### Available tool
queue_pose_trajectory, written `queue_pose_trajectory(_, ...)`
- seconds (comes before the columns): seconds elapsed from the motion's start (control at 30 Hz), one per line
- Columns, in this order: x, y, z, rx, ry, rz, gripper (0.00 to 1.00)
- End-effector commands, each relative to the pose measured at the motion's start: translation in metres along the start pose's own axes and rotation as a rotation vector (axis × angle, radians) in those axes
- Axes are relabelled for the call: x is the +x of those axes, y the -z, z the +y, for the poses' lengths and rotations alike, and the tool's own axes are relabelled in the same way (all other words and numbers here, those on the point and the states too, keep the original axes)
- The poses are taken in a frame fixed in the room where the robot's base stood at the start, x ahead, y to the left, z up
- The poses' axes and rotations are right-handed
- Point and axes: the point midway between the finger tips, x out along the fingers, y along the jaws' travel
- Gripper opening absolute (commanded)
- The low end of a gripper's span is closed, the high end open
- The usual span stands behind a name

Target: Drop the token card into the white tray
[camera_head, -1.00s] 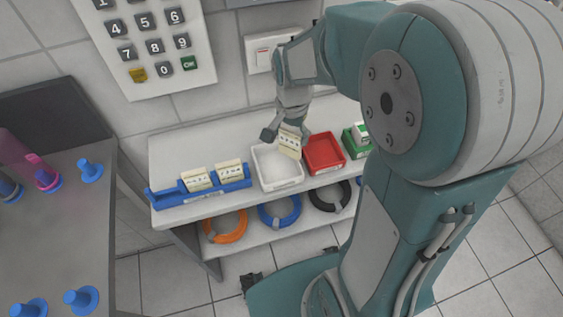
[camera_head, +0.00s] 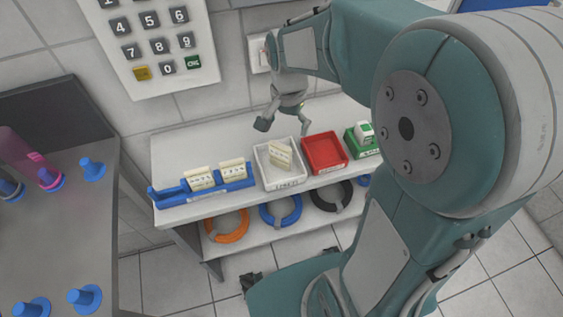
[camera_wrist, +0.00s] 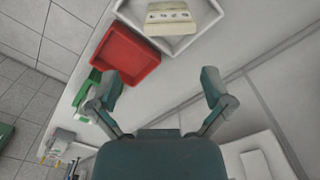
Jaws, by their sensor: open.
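The token card (camera_head: 280,153) is cream with dark marks. It sits in the white tray (camera_head: 287,184), tilted, and it also shows at the top of the wrist view (camera_wrist: 171,19) within the white tray (camera_wrist: 178,45). My gripper (camera_head: 282,124) is open and empty above and behind the white tray, apart from the card. In the wrist view my gripper (camera_wrist: 163,92) has its two fingers spread wide with only the pale shelf top between them.
A red tray (camera_head: 325,154) stands right of the white tray, then a green tray (camera_head: 357,143) holding a white item. A blue rack (camera_head: 236,183) with two cream cards (camera_head: 201,178) stands left. A wall with a keypad (camera_head: 160,45) rises behind the shelf.

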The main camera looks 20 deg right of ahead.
Motion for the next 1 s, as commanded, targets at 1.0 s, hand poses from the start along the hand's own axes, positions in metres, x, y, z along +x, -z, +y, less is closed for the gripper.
queue_pose_trajectory(1.0,-0.082,0.003,0.002,0.000,0.002,-0.003,1.00)
